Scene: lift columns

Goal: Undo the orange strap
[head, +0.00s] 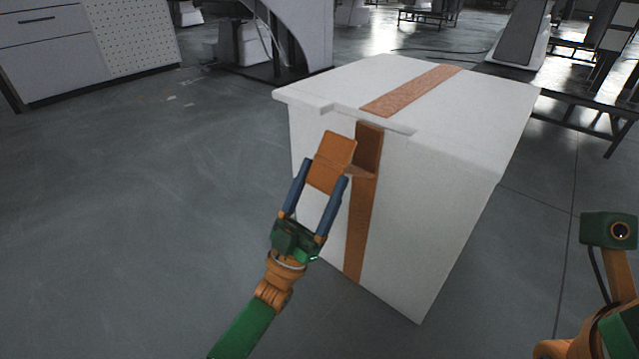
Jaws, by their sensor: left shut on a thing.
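A white box (450,200) with a lid stands in front of me. An orange strap (362,225) runs up its near side, and more of the strap (410,90) lies across the lid. An orange flap of the strap (334,160) stands out from the box side, just below the lid edge. My left gripper (324,180) is shut on this flap, with one blue finger at each side of it. My right gripper is not in view; only part of my right arm shows at the lower right.
A white cabinet (60,50) stands at the back left. A dark metal frame (590,125) stands behind the box on the right. The grey floor (150,220) left of the box is clear.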

